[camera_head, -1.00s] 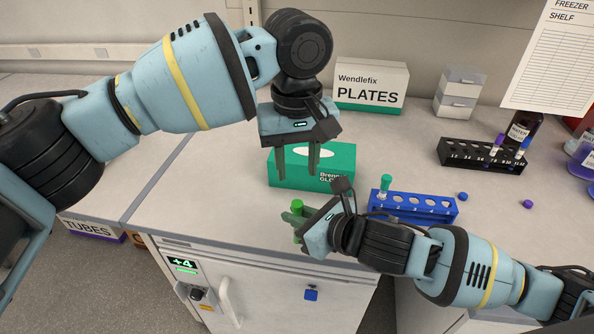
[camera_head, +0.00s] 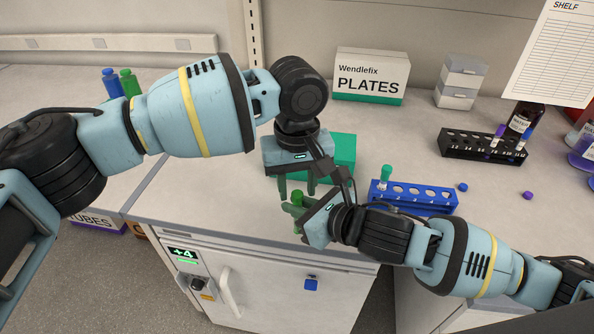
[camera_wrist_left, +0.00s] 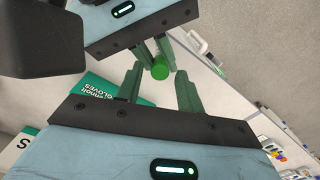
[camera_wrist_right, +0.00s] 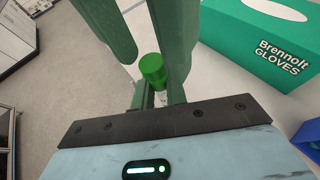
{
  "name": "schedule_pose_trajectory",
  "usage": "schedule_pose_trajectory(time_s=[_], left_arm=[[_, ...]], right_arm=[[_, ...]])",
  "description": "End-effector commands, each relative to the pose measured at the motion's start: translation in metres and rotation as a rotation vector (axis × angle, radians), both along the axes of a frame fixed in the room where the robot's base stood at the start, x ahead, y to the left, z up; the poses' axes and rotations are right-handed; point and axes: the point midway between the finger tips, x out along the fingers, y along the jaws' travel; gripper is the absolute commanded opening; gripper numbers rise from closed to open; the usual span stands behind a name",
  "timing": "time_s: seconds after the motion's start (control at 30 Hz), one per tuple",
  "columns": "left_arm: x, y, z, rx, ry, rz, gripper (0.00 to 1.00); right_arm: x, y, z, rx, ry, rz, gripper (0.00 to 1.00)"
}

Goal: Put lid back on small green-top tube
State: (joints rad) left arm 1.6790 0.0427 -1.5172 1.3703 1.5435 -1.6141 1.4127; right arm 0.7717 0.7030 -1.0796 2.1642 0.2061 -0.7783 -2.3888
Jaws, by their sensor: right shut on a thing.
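A small clear tube (camera_wrist_right: 178,96) with a bright green cap is held upright in my right gripper (camera_head: 296,208). The cap (camera_head: 297,198) sits at the tube's top; it also shows in the right wrist view (camera_wrist_right: 152,68) and the left wrist view (camera_wrist_left: 160,70). I cannot tell whether it is seated. My right gripper is shut on the tube below the cap. My left gripper (camera_head: 297,188) is open, pointing down, just above, its fingers to either side of the cap without visible contact. Most of the tube body is hidden by fingers.
A blue rack (camera_head: 425,200) stands right of the grippers, holding a tube with a teal-green top (camera_head: 386,174). A green glove box (camera_head: 345,150) is close behind the left gripper. A blue cap (camera_head: 463,187) and a purple cap (camera_head: 527,195) lie on the bench. A black rack (camera_head: 460,147) stands farther back.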

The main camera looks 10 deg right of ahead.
Motion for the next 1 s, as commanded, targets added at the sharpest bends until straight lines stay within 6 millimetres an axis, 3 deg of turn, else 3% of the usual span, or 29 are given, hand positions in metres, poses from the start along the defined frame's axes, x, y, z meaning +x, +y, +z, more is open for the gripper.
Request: schedule_pose_trajectory(time_s=[0.37,0.63,0.73,0.77,0.8,0.9,1.0], left_arm=[[0.0000,0.0003,-0.0044,0.001,0.000,0.000,0.37],[0.0000,0.0003,-0.0042,0.001,0.000,0.000,0.02],[0.0000,0.0004,-0.0042,0.001,0.000,0.000,0.00],[0.0000,0.0004,-0.0042,0.001,0.000,0.000,0.21],[0.0000,0.0004,-0.0042,0.001,0.000,0.000,0.27],[0.0001,0.0004,-0.0042,0.001,0.000,0.000,0.40],[0.0001,0.0003,-0.0042,0.001,0.000,0.000,0.41]], right_arm=[[0.0000,0.0000,0.0003,0.001,-0.001,0.000,0.00],[0.0000,0.0000,0.0002,0.000,0.000,0.000,0.00],[0.0001,-0.0001,0.0002,0.000,0.000,0.000,0.00],[0.0001,-0.0001,0.0002,0.000,0.000,0.000,0.00],[0.0001,-0.0001,0.0002,0.000,0.000,0.000,0.00],[0.0001,-0.0001,0.0002,0.000,0.000,0.000,0.00],[0.0001,-0.0001,0.0002,0.000,0.000,0.000,0.00]])
